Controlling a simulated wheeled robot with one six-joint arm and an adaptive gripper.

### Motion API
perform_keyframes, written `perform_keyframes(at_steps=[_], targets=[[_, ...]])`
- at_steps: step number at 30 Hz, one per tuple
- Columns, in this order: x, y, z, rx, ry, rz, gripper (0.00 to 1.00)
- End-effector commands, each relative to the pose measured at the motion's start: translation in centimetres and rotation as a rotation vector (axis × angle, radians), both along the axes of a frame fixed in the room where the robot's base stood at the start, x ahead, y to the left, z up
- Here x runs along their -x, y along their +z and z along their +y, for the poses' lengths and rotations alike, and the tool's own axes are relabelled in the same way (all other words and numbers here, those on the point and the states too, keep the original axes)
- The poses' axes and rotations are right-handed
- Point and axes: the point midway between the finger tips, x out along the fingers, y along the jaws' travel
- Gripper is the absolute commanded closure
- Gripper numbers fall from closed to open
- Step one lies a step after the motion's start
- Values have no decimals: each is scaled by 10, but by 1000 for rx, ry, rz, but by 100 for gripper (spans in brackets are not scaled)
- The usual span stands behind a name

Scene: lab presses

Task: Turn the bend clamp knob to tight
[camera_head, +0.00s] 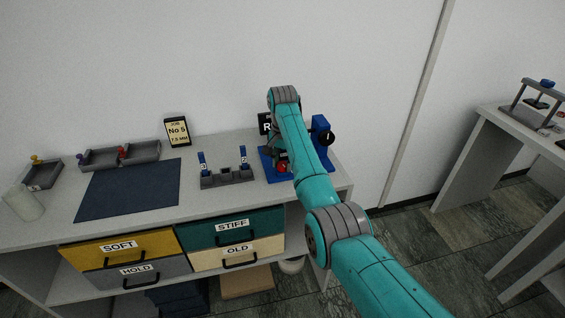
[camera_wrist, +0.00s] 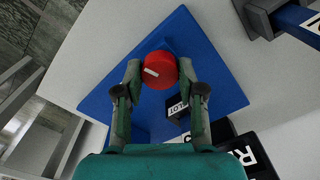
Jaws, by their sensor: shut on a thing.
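A round red knob (camera_wrist: 155,72) with a white pointer mark sits on the blue base (camera_wrist: 210,65) of a press-like fixture. My gripper (camera_wrist: 160,76) has one finger on each side of the knob and is shut on it. The white mark points slantwise across the knob's top. My arm hides much of the fixture and most of my gripper there. No tight or loose marking is readable.
A blue upright with a black knob (camera_head: 327,138) stands right of my arm. A grey rack (camera_head: 228,180) with blue pieces stands to the left, beside a dark blue mat (camera_head: 130,190). A black sign (camera_head: 265,124) stands behind. Another bench (camera_head: 495,125) is at the right.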

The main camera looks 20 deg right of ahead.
Motion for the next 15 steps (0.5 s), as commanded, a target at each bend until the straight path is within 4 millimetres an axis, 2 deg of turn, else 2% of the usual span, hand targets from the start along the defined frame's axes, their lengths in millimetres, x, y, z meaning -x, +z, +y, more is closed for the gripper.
perform_keyframes(at_steps=[6, 15], targets=[[0, 0, 0, 0, -96, 0, 96], [0, 0, 0, 0, -145, 0, 96]])
